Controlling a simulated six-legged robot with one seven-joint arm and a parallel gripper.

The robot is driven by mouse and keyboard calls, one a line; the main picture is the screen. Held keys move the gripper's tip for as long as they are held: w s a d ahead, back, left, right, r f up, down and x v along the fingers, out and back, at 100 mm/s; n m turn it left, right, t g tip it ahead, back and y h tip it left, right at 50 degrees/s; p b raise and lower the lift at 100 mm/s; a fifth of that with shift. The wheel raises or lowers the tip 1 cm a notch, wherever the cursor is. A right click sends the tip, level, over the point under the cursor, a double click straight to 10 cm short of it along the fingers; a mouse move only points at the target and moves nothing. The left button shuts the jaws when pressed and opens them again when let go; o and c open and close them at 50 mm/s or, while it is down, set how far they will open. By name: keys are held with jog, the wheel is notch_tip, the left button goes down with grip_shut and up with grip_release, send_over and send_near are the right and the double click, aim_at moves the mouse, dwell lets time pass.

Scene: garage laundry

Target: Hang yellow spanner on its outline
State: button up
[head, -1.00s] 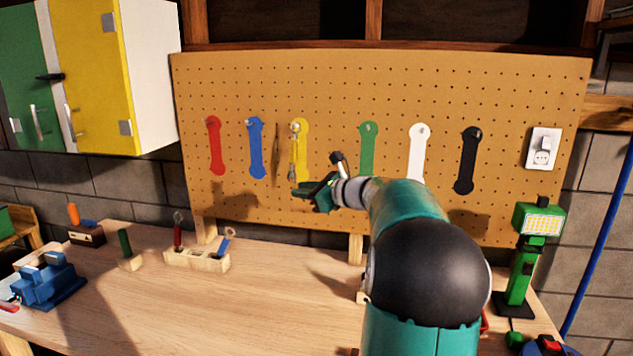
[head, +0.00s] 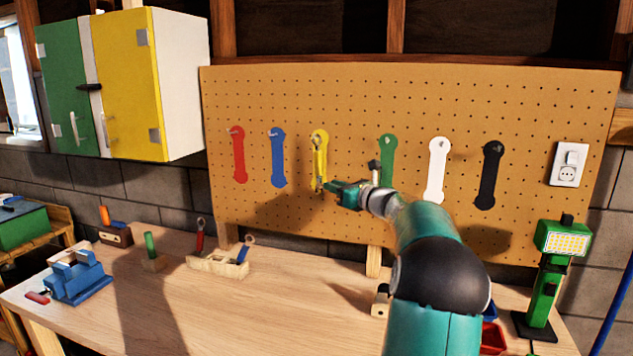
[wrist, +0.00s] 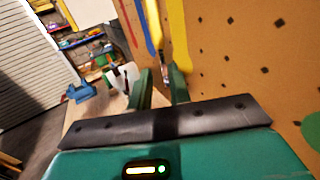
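The yellow spanner (head: 317,165) hangs upright against its yellow outline (head: 323,140), its top at the peg near the outline's head. In the wrist view the spanner (wrist: 150,28) stands a little off the board, left of the yellow outline (wrist: 178,35). My gripper (head: 334,188) is at the spanner's lower end, just to its right. In the wrist view the two green fingers (wrist: 161,82) are apart with a gap between them, and the spanner's lower end shows beyond their tips. Whether a finger touches the spanner is hard to tell.
Red (head: 238,155), blue (head: 278,158), green (head: 387,160), white (head: 437,170) and black (head: 489,175) outlines share the pegboard (head: 350,95). A wooden holder (head: 217,264) with two tools, a blue vise (head: 78,280) and a green lamp (head: 550,275) stand on the bench.

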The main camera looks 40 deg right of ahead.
aim_at(320, 181)
jog(key=w, duration=0.9)
jog(key=shift+d, duration=0.2)
jog(key=shift+c, duration=0.5)
grip_shut()
jog(key=shift+w+a, duration=0.1)
jog(key=shift+o, duration=1.4)
grip_release()
jog(key=shift+o, duration=0.6)
